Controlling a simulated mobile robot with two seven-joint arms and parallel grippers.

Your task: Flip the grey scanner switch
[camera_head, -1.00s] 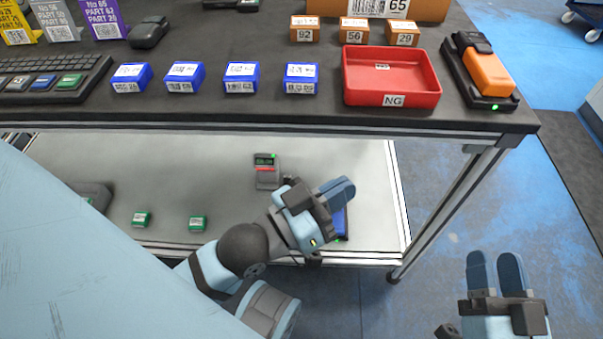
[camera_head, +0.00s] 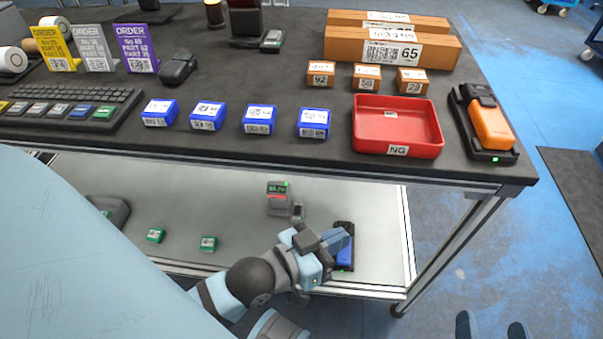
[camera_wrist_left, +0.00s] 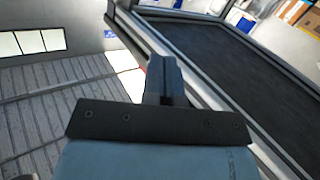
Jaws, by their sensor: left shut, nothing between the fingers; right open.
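A small grey device (camera_head: 278,196) with a lit green display stands on the lower shelf, with a small grey piece (camera_head: 298,212) beside it. Which part is the switch is too small to tell. A blue-and-black scanner (camera_head: 344,253) with a green light lies to its right on the shelf. My left gripper (camera_head: 338,239) is shut and empty, its fingertips over or beside this scanner; contact cannot be told. Its fingers also show in the left wrist view (camera_wrist_left: 163,78). My right gripper (camera_head: 492,328) is open, at the bottom edge, away from the table.
The table edge (camera_head: 300,165) overhangs the lower shelf. A red tray (camera_head: 440,148) and an orange scanner (camera_head: 490,127) in a black holder stand on top at the right, with several blue boxes left of them. Green pieces (camera_head: 209,243) lie on the shelf. A table leg (camera_head: 455,250) stands right.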

